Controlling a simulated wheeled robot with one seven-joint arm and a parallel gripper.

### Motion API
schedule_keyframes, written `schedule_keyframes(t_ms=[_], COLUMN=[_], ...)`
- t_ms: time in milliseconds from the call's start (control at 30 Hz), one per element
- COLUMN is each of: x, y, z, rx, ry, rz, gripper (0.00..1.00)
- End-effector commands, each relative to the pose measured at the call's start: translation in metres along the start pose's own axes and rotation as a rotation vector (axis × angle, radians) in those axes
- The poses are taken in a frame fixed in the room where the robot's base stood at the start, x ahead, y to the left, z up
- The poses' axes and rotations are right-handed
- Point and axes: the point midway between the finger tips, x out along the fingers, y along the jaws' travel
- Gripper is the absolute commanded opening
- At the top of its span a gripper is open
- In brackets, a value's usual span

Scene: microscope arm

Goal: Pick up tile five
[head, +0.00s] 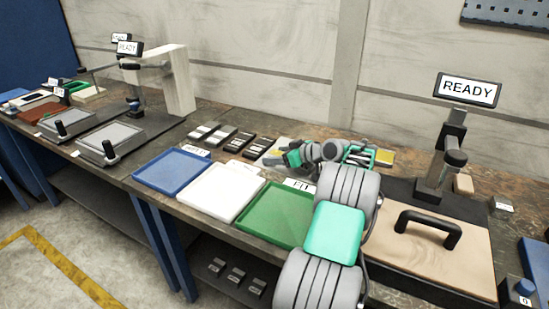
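A row of small tiles lies along the back of the bench, among them a light one (203,131) at the left, a darker one (240,142) and another dark one (258,148). Any numbers on them are too small to read, so I cannot tell which is tile five. My gripper (272,160) is low over the right end of this row, seen side-on beyond my arm. A pale yellowish item (283,145) shows partly behind it. The fingers are small and overlap the things behind them. Whether they are open or hold anything cannot be told.
Blue (172,171), white (218,190) and green (272,214) trays line the bench front. A microscope-like stand (453,150) with a READY sign (468,90) and a wooden board with a black handle (429,229) are at the right. A yellow item (385,157) lies behind my arm.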

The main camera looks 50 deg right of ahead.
Motion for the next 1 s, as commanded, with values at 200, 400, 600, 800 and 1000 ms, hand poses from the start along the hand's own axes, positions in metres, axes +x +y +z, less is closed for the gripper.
schedule_keyframes(t_ms=[200,400,600,800,1000], x=[-0.0001,-0.0001,-0.0001,-0.0001,-0.0009], y=[-0.0001,-0.0001,0.0000,0.0000,0.0004], z=[0.0000,0.0001,0.0002,0.0002,-0.0021], rx=[0.000,0.000,0.000,0.000,-0.003], ry=[0.000,0.000,0.000,-0.001,0.002], rz=[0.000,0.000,0.000,0.000,0.001], gripper=[0.54,0.37,0.21,0.05,0.00])
